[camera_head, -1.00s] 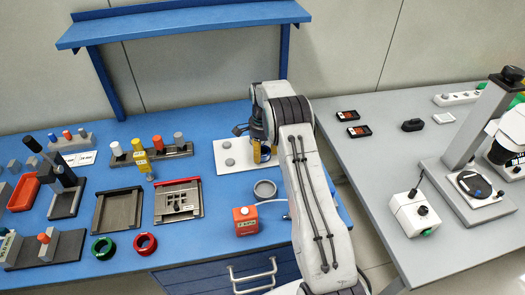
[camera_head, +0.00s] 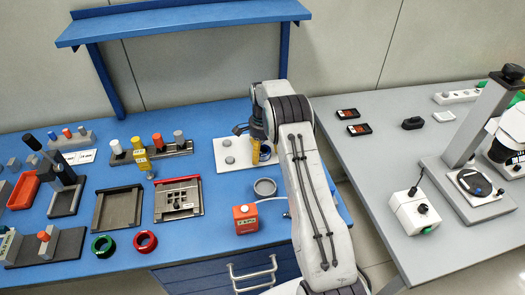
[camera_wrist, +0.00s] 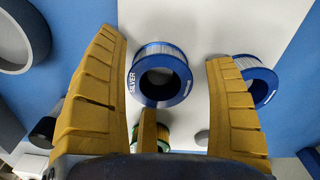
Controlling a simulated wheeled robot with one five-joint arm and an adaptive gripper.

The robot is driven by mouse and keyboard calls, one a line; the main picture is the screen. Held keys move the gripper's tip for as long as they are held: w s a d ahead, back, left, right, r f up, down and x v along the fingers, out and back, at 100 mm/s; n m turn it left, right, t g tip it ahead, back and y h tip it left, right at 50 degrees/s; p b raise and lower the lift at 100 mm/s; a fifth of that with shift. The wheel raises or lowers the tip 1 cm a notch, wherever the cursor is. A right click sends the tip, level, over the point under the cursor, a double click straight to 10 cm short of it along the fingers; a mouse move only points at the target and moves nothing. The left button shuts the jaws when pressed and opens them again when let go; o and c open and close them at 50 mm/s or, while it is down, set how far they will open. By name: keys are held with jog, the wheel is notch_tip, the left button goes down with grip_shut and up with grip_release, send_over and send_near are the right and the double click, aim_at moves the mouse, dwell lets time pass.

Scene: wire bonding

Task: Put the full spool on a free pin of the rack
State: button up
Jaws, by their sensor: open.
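My gripper (camera_wrist: 165,95) is open, with a yellow finger on each side of the wrist view. A blue-rimmed spool marked SILVER (camera_wrist: 160,49) shows beyond and between the fingertips, not held. A second blue spool with silver winding (camera_wrist: 254,70) is partly hidden behind the right finger. A third spool, green and gold (camera_wrist: 158,134), is mostly hidden low between the fingers. A white plate (camera_wrist: 200,20) lies under them. In the head view the white plate (camera_head: 237,169) shows two grey round features, and my arm hides its right part. I cannot tell which spool is full or which part is the rack.
A grey round cup (camera_head: 265,188) and a red box (camera_head: 245,218) stand in front of the plate. A dark holder with upright posts (camera_head: 172,150) is to the left, beside a slotted fixture (camera_head: 178,202). A blue shelf (camera_head: 185,22) hangs above the back.

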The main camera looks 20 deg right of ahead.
jog(key=shift+r, duration=0.15)
notch_tip(320, 180, up, 12)
jog(key=s+a+r+n+t, duration=0.1)
jog(key=s+a+r+n, duration=0.3)
jog(key=s+r, duration=0.3)
jog(key=s+a+r+n+t, duration=0.1)
jog(key=s+a+r+n, duration=0.25)
jog(key=s+r, duration=0.4)
jog(key=s+a+f+n+t, duration=0.1)
jog(key=s+n, duration=0.3)
jog(key=s, duration=0.7)
jog(key=s+a+f+n+t, duration=0.1)
jog(key=s+a+f+n, duration=0.1)
jog(key=s, duration=0.9)
jog(key=shift+s+a+f+n, duration=0.15)
jog(key=shift+s+a+n, duration=0.15)
jog(key=shift+a+n, duration=0.75)
jog(key=shift+d, duration=0.15)
